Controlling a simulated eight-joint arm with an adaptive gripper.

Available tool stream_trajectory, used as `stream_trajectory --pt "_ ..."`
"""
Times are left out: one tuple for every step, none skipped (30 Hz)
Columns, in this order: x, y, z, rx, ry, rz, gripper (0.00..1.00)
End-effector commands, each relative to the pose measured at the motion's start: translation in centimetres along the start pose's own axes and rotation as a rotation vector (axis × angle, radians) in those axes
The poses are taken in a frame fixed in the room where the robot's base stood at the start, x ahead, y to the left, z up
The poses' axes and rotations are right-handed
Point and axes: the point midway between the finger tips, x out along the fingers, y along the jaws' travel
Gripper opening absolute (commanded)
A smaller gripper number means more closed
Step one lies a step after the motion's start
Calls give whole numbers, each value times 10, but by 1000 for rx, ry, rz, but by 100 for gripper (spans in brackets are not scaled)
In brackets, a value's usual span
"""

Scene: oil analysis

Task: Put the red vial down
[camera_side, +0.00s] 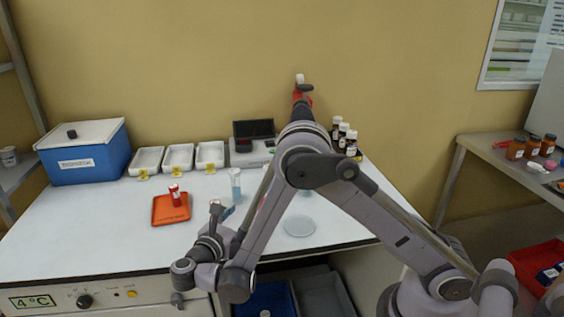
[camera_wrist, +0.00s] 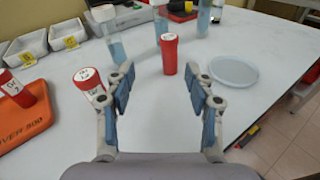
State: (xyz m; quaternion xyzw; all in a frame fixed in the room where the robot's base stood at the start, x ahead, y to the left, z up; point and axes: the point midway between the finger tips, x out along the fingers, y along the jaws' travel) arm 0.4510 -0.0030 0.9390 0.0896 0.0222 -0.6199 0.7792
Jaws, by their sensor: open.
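My gripper (camera_wrist: 160,75) is open and empty, low over the white bench; it also shows in the side view (camera_side: 219,212). A red vial (camera_wrist: 168,55) stands upright on the bench, just beyond and between the two fingertips, apart from both. A second red vial (camera_wrist: 95,90) with a white labelled top is just left of the left finger, which partly covers it. A third red vial (camera_wrist: 20,92) stands on the orange tray (camera_wrist: 30,126), at the wrist view's left edge. In the side view, a red vial (camera_side: 175,197) stands on that tray, left of my gripper; my arm hides much of the bench.
Clear tubes of blue liquid (camera_wrist: 115,50) stand beyond the fingers. A round pale dish (camera_wrist: 233,72) lies to the right. White bins (camera_side: 179,157), a blue box (camera_side: 85,160), a dark-screened device (camera_side: 252,150) and brown bottles (camera_side: 342,137) line the back. The front bench is clear.

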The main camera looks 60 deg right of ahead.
Motion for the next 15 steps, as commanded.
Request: stream_trajectory --pt "-5 -2 -7 -27 -37 -3 55" --pt "-8 -3 -10 -44 -57 -6 55" --pt "-10 -6 -13 -62 -81 -12 55" --pt "-12 -7 -15 -73 -97 -15 55" --pt "-14 -9 -17 -83 -110 -19 55" --pt "-16 -11 -19 -93 -125 -23 55" --pt "-17 -11 -20 -100 -133 -25 55" --pt "-17 -12 -21 -104 -139 -26 55" --pt "-17 -13 -21 -108 -146 -29 55" --pt "-16 -14 -21 -110 -149 -30 55" --pt "-14 -14 -21 -112 -151 -32 55" --pt "-9 -14 -20 -112 -152 -34 55" --pt "-5 -15 -20 -112 -152 -35 55" --pt "0 -15 -19 -112 -151 -35 55" --pt "6 -15 -18 -112 -151 -35 55"
